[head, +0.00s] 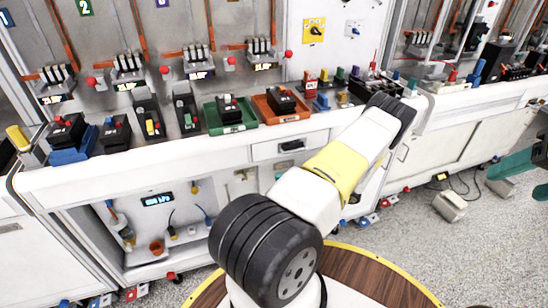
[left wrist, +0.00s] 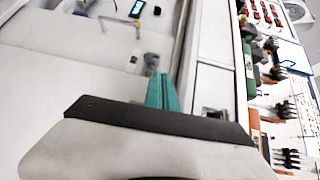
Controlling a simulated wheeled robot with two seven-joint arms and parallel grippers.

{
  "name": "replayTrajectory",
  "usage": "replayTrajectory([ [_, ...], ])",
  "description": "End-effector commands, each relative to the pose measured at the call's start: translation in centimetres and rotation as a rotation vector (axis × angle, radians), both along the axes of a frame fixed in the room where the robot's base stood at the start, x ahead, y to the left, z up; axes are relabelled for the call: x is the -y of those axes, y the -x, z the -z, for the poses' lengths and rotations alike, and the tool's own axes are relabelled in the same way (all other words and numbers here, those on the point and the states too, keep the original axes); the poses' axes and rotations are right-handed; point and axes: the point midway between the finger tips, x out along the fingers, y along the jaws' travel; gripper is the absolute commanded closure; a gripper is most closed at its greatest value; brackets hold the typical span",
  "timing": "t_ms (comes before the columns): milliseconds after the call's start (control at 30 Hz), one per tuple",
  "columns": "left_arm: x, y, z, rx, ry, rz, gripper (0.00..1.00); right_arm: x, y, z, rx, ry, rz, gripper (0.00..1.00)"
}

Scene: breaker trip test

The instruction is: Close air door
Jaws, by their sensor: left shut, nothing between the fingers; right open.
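No panel is clearly marked as the air door. An open compartment (head: 185,225) with a small lit display (head: 158,200) is in the white bench front. The display (left wrist: 137,8) also shows in the left wrist view, at the top. My left gripper (left wrist: 162,92) is shut and empty, its teal fingers in front of white panels and a grey bar (left wrist: 181,40); contact cannot be told. In the head view my left arm hides it. My right gripper (head: 520,175) is open and empty at the right edge, over the floor, partly out of frame.
Breakers, a green tray (head: 229,117) and an orange tray (head: 283,107) line the bench top. A grey box (head: 449,206) with a cable stands on the floor at right.

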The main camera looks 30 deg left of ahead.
Motion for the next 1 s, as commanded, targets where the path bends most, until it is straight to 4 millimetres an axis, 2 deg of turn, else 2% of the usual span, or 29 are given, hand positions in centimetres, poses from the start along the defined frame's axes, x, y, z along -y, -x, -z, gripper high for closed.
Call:
replayTrajectory([
  [33, -0.2, 0.1, 1.2, -0.008, -0.034, 0.031, 1.00, 0.0, 0.0, 0.0, 0.000, 0.000, 0.000, 0.42],
  [100, -0.4, 0.1, 2.3, -0.007, -0.065, 0.064, 1.00, 0.0, 0.0, 0.0, 0.000, 0.000, 0.000, 0.42],
  [233, -0.7, 0.1, 3.3, -0.006, -0.098, 0.098, 1.00, 0.0, 0.0, 0.0, 0.000, 0.000, 0.000, 0.42],
  [367, -1.8, 0.3, 3.4, -0.004, -0.103, 0.104, 1.00, 0.0, 0.0, 0.0, 0.000, 0.000, 0.000, 0.42],
  [800, -9.1, 1.2, 3.4, -0.004, -0.100, 0.100, 1.00, 0.0, 0.0, 0.0, 0.000, 0.000, 0.000, 0.42],
  [1000, -10.4, 1.3, 3.4, -0.004, -0.100, 0.102, 1.00, 0.0, 0.0, 0.0, 0.000, 0.000, 0.000, 0.42],
])
